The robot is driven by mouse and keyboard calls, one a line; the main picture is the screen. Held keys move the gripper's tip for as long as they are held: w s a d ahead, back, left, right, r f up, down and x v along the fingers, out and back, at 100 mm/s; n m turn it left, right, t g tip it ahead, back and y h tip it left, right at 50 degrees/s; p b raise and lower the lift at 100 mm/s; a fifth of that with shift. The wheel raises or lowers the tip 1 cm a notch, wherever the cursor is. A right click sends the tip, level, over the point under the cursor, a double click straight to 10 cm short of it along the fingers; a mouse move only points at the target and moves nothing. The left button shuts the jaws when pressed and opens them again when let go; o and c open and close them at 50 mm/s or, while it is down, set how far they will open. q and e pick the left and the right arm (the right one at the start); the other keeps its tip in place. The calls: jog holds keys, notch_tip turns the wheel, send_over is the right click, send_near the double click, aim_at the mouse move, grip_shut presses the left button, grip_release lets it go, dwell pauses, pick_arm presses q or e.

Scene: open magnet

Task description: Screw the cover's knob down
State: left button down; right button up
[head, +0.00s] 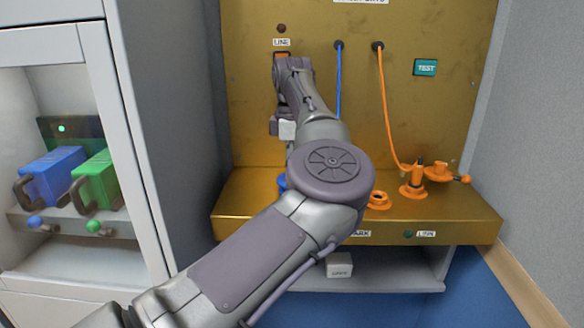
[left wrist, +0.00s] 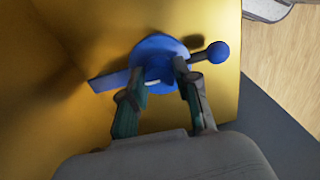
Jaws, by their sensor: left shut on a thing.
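The blue cover (left wrist: 157,50) is in the left wrist view against the gold surface. It has a flat tab (left wrist: 107,81) to the left and a ball-ended lever (left wrist: 217,52) to the right. My left gripper (left wrist: 160,82) is shut on the cover's blue knob (left wrist: 158,72), one finger on each side of it. In the head view my left arm hides nearly all of this. Only a small bit of blue (head: 282,183) shows beside the arm, above the gold ledge. My right gripper is not in view.
The gold ledge (head: 455,215) holds an orange ring (head: 378,200) and an orange fitting (head: 412,190) with a lever (head: 445,174). Blue (head: 338,90) and orange (head: 384,110) cables hang from the gold panel (head: 440,110). A grey cabinet (head: 170,100) stands close on the left.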

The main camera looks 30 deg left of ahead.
pick_arm(q)
jog(key=c, duration=0.8)
grip_release()
jog(key=shift+c, duration=0.2)
notch_tip(320, 180, up, 12)
jog(key=shift+d, duration=0.1)
